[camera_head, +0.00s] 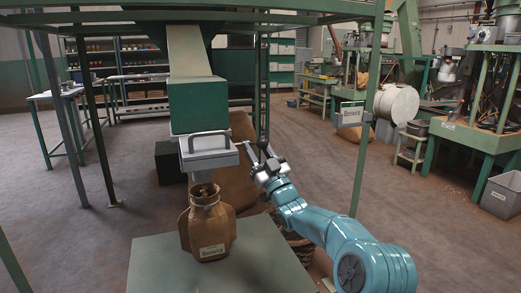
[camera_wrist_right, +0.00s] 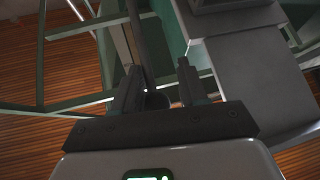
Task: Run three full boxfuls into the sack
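A grey slide housing with a curved handle (camera_head: 208,142) sits just below the box. My right gripper (camera_head: 258,152) is just right of this housing, fingers apart. In the right wrist view the open fingers (camera_wrist_right: 160,88) have a dark rod (camera_wrist_right: 140,40) and a dark rounded part near the gap; whether they touch is unclear. My left gripper is out of view.
The table (camera_head: 165,265) has free room around the sack. A green frame post (camera_head: 368,110) stands right of my right arm, with a small labelled box (camera_head: 350,114) beside it. Large brown sacks (camera_head: 236,185) and a basket are behind the table.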

